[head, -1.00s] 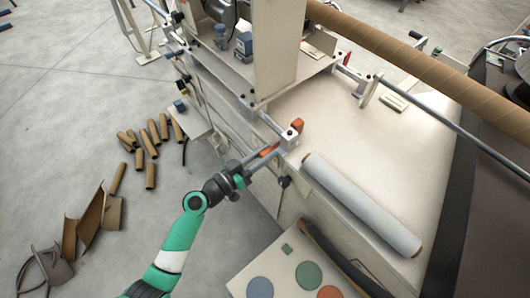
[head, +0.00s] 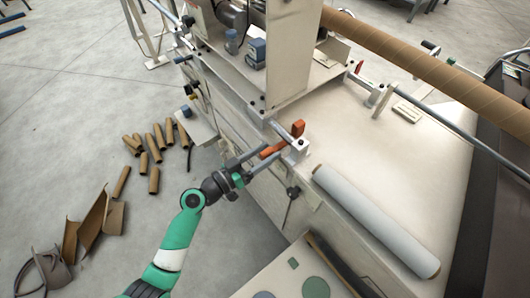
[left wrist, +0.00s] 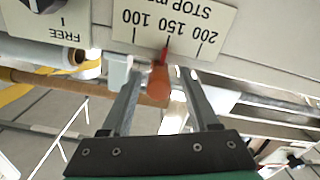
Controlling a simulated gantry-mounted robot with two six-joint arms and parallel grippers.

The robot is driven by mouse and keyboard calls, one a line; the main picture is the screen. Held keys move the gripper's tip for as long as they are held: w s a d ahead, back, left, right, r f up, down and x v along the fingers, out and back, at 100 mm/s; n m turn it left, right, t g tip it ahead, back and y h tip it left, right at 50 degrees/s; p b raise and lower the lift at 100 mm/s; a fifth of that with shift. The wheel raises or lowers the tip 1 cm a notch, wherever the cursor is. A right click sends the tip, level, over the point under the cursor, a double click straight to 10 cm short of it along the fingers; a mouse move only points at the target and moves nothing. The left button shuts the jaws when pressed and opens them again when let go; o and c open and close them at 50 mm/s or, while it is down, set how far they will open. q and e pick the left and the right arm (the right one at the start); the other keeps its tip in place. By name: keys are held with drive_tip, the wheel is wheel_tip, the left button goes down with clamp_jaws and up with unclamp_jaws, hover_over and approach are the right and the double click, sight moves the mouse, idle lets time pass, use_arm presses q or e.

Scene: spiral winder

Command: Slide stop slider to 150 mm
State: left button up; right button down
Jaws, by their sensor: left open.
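The stop slider has an orange-red handle (head: 269,152) on the side of the machine. In the left wrist view its rounded orange knob (left wrist: 158,84) is upright between my fingers, with a gap on each side. Its red pointer (left wrist: 164,57) is at or very close to the 150 mark of the scale plate (left wrist: 172,28), which appears upside down with 100 to the left and 200 to the right. My left gripper (head: 261,158) is open around the handle; it also shows in the left wrist view (left wrist: 163,105). My right gripper is out of view.
A second orange piece (head: 298,128) stands by the bracket just behind the handle. A white roll (head: 375,220) lies on the machine top. A panel with coloured discs (head: 285,280) is in front. Brown tubes (head: 150,150) lie on the floor at left.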

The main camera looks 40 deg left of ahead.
use_arm(q)
drive_tip(key=shift+s, duration=0.1)
drive_tip(key=p+v, duration=0.1)
drive_tip(key=v, duration=1)
drive_tip(key=shift+s, duration=0.25)
drive_tip(key=shift+a, duration=0.15)
